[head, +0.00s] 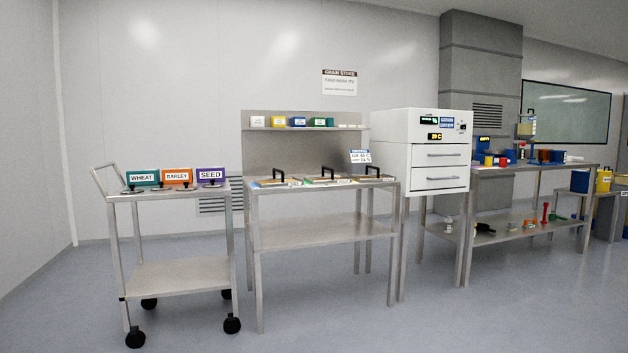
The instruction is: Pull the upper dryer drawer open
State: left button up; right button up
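The grain dryer (393,131) is a white cabinet on legs, right of the middle in the head view. Its upper drawer (440,157) has a grey horizontal bar handle (441,154) and looks shut, its front level with the one below. The lower drawer (440,179) has a similar handle and also looks shut. A small display on the dryer's top panel (434,136) glows yellow. Neither of my grippers is in view.
A steel bench (322,226) with several black-handled trays stands left of the dryer. A wheeled cart (175,275) carries boxes labelled WHEAT, BARLEY and SEED. A cluttered bench (535,171) stands to the right. The floor (430,315) in front is clear.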

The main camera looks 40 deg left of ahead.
aim_at(422, 153)
jog(key=i+j+u, duration=0.2)
jog(key=i+j, duration=0.2)
jog(key=i+j+u, duration=0.2)
jog(key=i+j, duration=0.2)
jog(key=i+j+u, duration=0.25)
jog(key=i, duration=0.25)
jog(key=i+j+u, duration=0.2)
jog(key=i, duration=0.25)
jog(key=j, duration=0.1)
